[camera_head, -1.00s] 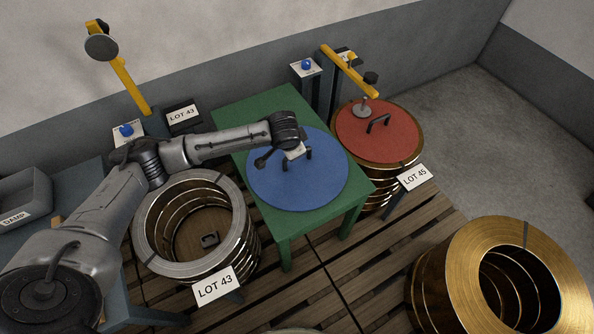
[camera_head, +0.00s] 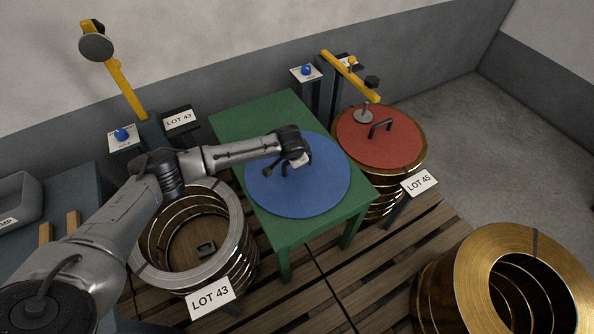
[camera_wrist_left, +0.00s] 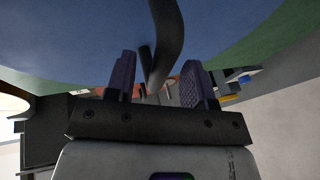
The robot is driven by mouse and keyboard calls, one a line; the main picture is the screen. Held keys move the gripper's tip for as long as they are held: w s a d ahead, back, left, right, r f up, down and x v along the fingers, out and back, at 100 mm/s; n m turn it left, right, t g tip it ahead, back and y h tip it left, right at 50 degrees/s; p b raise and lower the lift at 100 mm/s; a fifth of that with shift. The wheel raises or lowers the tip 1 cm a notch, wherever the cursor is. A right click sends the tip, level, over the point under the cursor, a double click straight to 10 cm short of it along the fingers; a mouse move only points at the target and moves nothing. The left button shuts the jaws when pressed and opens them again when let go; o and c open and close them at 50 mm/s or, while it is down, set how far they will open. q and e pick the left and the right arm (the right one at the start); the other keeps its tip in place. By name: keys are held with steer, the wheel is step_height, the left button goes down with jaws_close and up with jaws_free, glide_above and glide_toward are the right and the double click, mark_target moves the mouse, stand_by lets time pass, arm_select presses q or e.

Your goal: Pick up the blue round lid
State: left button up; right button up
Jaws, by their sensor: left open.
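The blue round lid (camera_head: 312,195) lies flat on the green table (camera_head: 245,115), with a dark handle near its middle. My left gripper (camera_head: 291,167) is over the lid at the handle and hides most of it in the head view. In the left wrist view, the two purple-padded fingers (camera_wrist_left: 160,85) are spread apart, and the dark curved handle (camera_wrist_left: 168,40) shows between them as seen from there. I cannot tell whether a finger touches it. The blue lid (camera_wrist_left: 75,35) fills the upper part of that view. My right gripper is not in view.
A red lid (camera_head: 378,140) on a coil stack stands right of the table, under a yellow arm (camera_head: 350,76). The open LOT 43 coil (camera_head: 150,255) is below my left arm. A brass coil (camera_head: 478,250) stands at lower right.

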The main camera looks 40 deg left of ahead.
arm_select(q)
steer(key=shift+b+x, duration=0.45)
steer(key=shift+x, duration=1.05)
steer(key=shift+c, duration=0.3)
jaws_close()
